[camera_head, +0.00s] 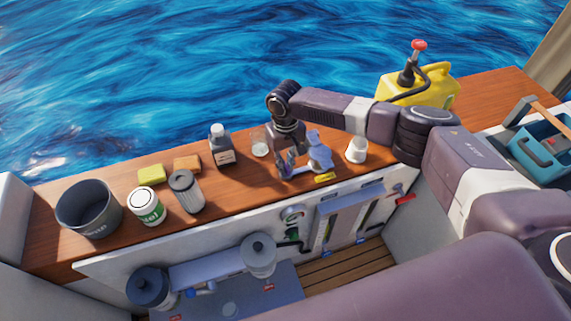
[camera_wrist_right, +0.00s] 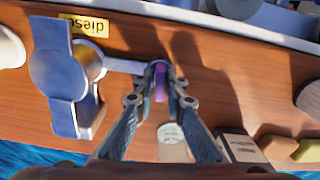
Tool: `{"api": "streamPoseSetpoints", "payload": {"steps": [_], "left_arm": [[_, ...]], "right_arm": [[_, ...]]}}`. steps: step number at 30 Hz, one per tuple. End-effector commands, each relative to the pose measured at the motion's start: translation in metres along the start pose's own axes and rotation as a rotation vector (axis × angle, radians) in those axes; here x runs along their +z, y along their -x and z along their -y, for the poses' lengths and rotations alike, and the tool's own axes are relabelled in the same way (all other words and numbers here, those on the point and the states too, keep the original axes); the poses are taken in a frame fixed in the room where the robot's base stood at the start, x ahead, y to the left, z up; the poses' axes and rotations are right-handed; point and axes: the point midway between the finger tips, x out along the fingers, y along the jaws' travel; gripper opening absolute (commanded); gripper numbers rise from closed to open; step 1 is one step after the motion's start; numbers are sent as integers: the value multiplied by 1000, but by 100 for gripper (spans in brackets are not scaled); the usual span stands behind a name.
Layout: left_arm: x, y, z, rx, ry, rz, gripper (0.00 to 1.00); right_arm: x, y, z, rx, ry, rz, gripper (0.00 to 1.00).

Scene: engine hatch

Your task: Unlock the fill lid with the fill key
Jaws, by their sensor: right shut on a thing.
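The blue fill lid (camera_head: 319,150) stands on the wooden counter by the yellow diesel label (camera_head: 325,177). My right gripper (camera_head: 287,172) is just left of the lid, pointing down, low over the counter. In the wrist view its fingers (camera_wrist_right: 160,72) are shut on the purple end of the fill key. My left gripper is not in view.
A glass (camera_head: 260,146) and a dark bottle (camera_head: 221,150) stand left of the gripper. A white cup (camera_head: 357,151) stands right of the lid. Sponges, a filter, a can and a pot (camera_head: 88,210) are farther left. A yellow fuel can (camera_head: 440,85) stands behind my right arm.

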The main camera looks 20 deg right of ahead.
Motion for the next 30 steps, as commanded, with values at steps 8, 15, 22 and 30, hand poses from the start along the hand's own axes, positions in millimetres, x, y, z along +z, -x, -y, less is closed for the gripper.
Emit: {"api": "streamPoseSetpoints", "payload": {"steps": [8,15,22,30], "left_arm": [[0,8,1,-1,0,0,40],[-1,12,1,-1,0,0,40],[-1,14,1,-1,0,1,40],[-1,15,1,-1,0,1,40]], "right_arm": [[0,1,0,-2,229,0,0],[0,1,0,0,457,-1,0],[0,1,0,0,676,-1,0],[-1,1,0,0,932,-2,0]]}}
